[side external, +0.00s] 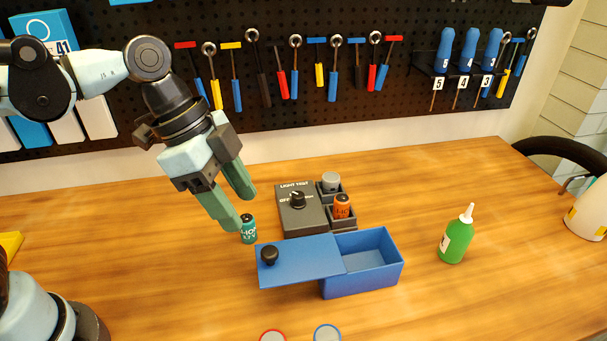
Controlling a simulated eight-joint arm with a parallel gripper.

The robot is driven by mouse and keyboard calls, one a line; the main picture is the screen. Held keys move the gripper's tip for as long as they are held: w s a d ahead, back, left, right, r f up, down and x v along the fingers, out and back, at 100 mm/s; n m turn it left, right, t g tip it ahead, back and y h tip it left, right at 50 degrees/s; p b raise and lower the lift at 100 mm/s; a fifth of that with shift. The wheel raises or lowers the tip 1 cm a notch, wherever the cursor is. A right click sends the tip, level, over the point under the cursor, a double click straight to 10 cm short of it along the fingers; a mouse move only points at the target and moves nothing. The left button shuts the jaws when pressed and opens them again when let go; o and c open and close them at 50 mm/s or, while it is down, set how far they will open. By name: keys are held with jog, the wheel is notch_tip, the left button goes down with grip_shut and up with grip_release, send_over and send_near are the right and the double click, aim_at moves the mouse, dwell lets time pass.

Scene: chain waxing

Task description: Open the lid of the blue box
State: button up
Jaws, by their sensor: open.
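The blue box (363,284) stands on the table in the side external view. Its flat blue lid (305,262) is slid to the left and juts out past the box's left side. The right part of the box is uncovered and looks empty inside. A black knob (269,255) sits at the lid's left end. My gripper (245,210) is open and points down, behind and a little left of the knob. A teal battery (248,229) stands upright just below the fingertips. I cannot tell whether the fingers touch it.
A grey light-test device (300,217) with a dial stands behind the box. An orange battery (342,206) and a grey one (330,182) sit in its holders. A green bottle (457,239) stands at the right.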

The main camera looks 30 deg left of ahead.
jog(key=shift+v, duration=1.5)
jog(key=a+f+n+t+y, duration=0.2)
jog(key=a+f+n, duration=0.1)
jog(key=a+n, duration=0.3)
jog(key=w+a+f+n+t+y, duration=0.1)
jog(key=a+f+n+t+y, duration=0.1)
jog(key=a+n, duration=0.5)
jog(key=shift+w+a+f+t, duration=0.4)
jog(key=shift+f+t, duration=0.2)
jog(key=shift+t, duration=0.1)
